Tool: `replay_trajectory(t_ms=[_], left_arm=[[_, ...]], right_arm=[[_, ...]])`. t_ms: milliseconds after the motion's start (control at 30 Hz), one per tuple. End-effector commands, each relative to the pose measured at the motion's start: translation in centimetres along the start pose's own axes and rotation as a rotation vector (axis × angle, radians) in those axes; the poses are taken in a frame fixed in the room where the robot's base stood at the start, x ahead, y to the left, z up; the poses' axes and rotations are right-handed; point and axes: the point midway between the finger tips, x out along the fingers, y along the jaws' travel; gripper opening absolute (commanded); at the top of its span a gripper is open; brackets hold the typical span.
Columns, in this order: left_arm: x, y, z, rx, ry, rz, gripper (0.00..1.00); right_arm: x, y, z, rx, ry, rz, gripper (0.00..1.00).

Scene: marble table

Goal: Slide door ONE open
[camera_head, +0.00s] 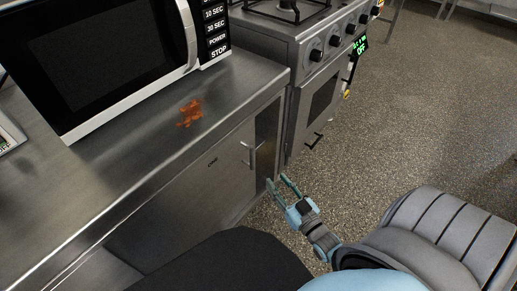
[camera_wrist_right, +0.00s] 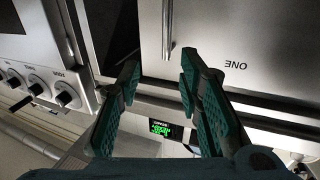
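Door ONE (camera_head: 195,185) is a grey metal panel under the counter in the head view. In the right wrist view door ONE (camera_wrist_right: 240,40) shows its label upside down. Its upright bar handle (camera_wrist_right: 168,28) is near the door's edge beside a dark strip; the handle (camera_head: 251,154) also shows in the head view. My right gripper (camera_head: 278,182) is open and empty, in front of the cabinet, lower than the handle and to its right in the head view. In the right wrist view the spread fingers (camera_wrist_right: 160,70) are apart from the handle. My left gripper is not in view.
A microwave (camera_head: 100,50) and an orange-brown patch (camera_head: 190,113) are on the metal counter (camera_head: 150,150). A stove (camera_head: 310,90) with knobs stands just right of the cabinet, its lower handle (camera_head: 318,141) sticking out. The speckled floor (camera_head: 400,130) is clear to the right.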

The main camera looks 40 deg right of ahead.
Motion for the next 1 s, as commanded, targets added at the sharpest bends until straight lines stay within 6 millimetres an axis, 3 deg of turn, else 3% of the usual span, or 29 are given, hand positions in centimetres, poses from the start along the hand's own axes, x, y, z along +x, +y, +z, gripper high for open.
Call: replay_trajectory(t_ms=[33,233,500,633,800,1000], left_arm=[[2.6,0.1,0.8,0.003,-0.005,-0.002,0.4],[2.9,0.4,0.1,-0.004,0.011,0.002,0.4],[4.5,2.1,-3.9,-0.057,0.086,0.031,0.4],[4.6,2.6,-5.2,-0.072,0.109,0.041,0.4],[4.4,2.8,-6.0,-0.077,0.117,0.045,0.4],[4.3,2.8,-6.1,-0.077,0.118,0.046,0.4]], right_arm=[[0.0,0.4,1.4,-0.011,-0.01,-0.062,0.33],[2.2,0.2,0.4,-0.005,-0.027,-0.118,0.33],[9.9,-0.7,0.7,-0.003,-0.024,-0.115,0.33],[12.6,-0.9,0.6,-0.004,-0.026,-0.114,0.33],[14.2,-1.2,0.5,-0.002,-0.028,-0.114,0.33],[14.5,-1.2,0.4,-0.003,-0.028,-0.115,0.33]])
